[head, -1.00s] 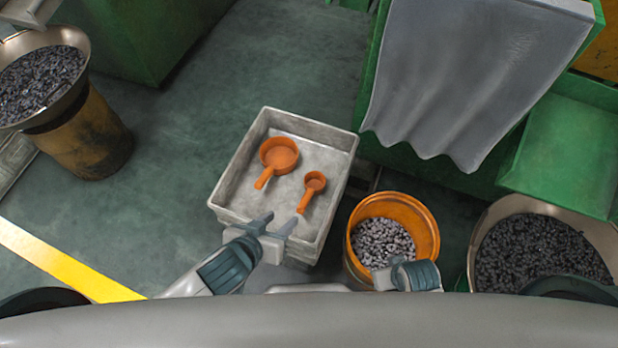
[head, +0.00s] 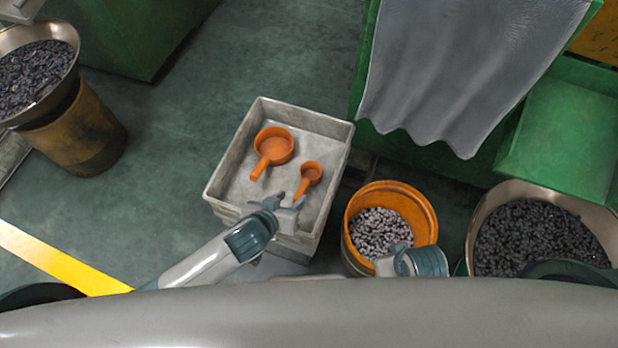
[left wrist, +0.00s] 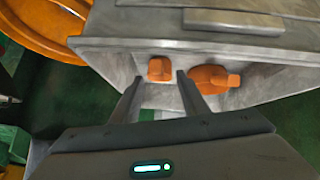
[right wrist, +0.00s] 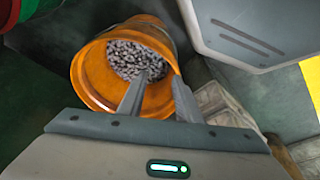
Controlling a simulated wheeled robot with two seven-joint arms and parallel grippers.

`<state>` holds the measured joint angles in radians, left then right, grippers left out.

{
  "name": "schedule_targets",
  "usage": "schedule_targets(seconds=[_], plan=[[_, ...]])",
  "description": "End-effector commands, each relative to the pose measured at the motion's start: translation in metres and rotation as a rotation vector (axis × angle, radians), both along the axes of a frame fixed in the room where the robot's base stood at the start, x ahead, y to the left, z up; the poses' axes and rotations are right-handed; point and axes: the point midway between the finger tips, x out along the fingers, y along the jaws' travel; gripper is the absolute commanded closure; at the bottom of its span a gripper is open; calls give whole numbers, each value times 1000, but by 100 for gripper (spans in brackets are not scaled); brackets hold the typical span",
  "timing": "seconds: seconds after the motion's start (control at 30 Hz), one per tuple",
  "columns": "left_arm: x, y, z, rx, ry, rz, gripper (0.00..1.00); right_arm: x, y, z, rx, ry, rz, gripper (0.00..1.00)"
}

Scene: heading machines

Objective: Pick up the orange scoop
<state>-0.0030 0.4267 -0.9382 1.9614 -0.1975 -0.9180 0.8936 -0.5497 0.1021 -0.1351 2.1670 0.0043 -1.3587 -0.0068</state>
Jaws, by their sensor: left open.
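Two orange scoops lie in a grey tray: a larger scoop (head: 274,146) and a smaller scoop (head: 311,173) to its right. Both handles point toward me. My left gripper (head: 288,200) is open and empty at the tray's near side, by the end of the smaller scoop's handle. In the left wrist view one orange scoop (left wrist: 159,70) shows between the fingertips and the other (left wrist: 210,78) just right of them. I cannot tell whether the fingers touch the handle. My right gripper (right wrist: 160,80) is open and empty, over an orange bucket in its view.
The grey tray (head: 232,152) has raised walls. The orange bucket (head: 428,225) of small metal parts stands to its right. A wide bowl of dark parts (head: 540,245) is farther right, another (head: 38,75) at far left. A green machine with a grey cloth (head: 440,70) stands behind.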

Motion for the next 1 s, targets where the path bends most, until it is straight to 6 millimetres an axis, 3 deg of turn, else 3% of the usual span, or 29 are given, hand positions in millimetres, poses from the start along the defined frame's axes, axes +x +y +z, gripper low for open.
schedule_targets(seconds=[0.2, 0.77, 1.0], plan=[[18, -9, -19, 1, 0, 0, 59, -2, 0, 11, 0, -3, 0, 69], [24, -14, -27, 1, -2, -1, 59, -3, -1, 13, -1, -1, -1, 69], [40, -27, -48, 4, -3, -1, 59, -3, -1, 26, -1, -7, -2, 69]])
